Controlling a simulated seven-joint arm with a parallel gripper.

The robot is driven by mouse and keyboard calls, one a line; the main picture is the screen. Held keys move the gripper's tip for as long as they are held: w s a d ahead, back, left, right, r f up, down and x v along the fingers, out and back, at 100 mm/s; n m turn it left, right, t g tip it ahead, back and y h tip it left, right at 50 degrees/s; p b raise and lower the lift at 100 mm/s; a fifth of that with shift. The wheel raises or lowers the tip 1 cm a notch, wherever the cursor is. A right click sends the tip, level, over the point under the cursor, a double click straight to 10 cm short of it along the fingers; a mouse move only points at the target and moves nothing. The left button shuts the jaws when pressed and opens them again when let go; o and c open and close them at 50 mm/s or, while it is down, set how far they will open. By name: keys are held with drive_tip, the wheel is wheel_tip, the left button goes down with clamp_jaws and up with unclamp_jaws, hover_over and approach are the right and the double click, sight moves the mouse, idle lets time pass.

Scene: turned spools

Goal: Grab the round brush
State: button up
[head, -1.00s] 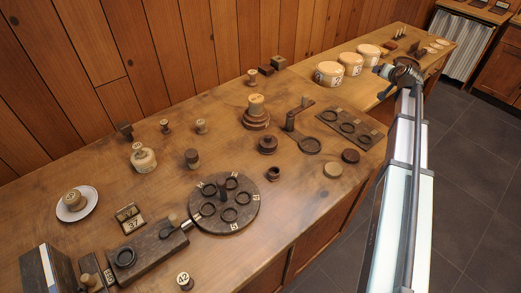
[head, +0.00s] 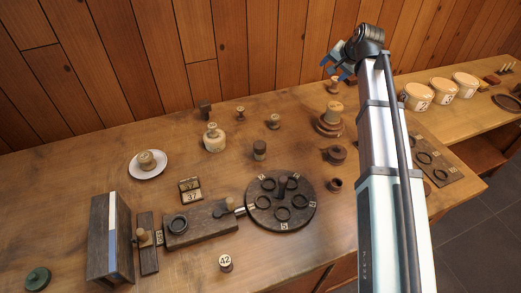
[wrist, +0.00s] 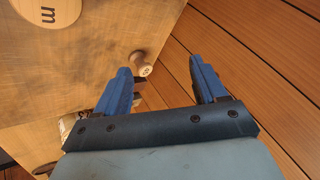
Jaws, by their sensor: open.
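I cannot pick out the round brush with certainty in either view. A dark green round piece with a knob (head: 38,278) lies at the table's front left; I cannot tell whether it is a brush. My gripper (head: 337,68) is raised near the wall at the back, far from that piece. In the wrist view my gripper (wrist: 160,65) has its two blue fingers wide apart with nothing held. A small pale wooden spool (wrist: 142,63) shows beyond the left finger, apart from it. My arm hides part of the table's right side.
A dark round plate with rings (head: 280,222) stands mid-table. A box-like block (head: 108,240), a white saucer (head: 136,170) and several spools are to its left. Lidded tubs (head: 416,97) stand at the right. The plank wall (head: 200,50) is close behind my gripper.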

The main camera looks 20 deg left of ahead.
drive_tip(key=s+a+r+g, duration=0.2)
drive_tip(key=s+a, duration=0.7)
drive_tip(key=a, duration=0.1)
drive_tip(key=m+g+h, duration=0.4)
drive_tip(key=m+h, duration=0.1)
drive_tip(key=m, duration=0.4)
hover_over(259, 144)
wheel_tip(259, 144, down, 5)
drive_tip(key=f, duration=0.8)
drive_tip(key=shift+w+a+f, duration=0.1)
drive_tip(key=shift+w+a, duration=0.1)
drive_tip(key=shift+s+d+f, duration=0.1)
drive_tip(key=shift+f, duration=1.25)
drive_tip(key=shift+s+d+f, duration=0.1)
drive_tip(key=shift+f, duration=1.2)
drive_tip(key=c, duration=1.1)
drive_tip(key=shift+r, duration=0.15)
drive_tip(key=shift+c, duration=0.2)
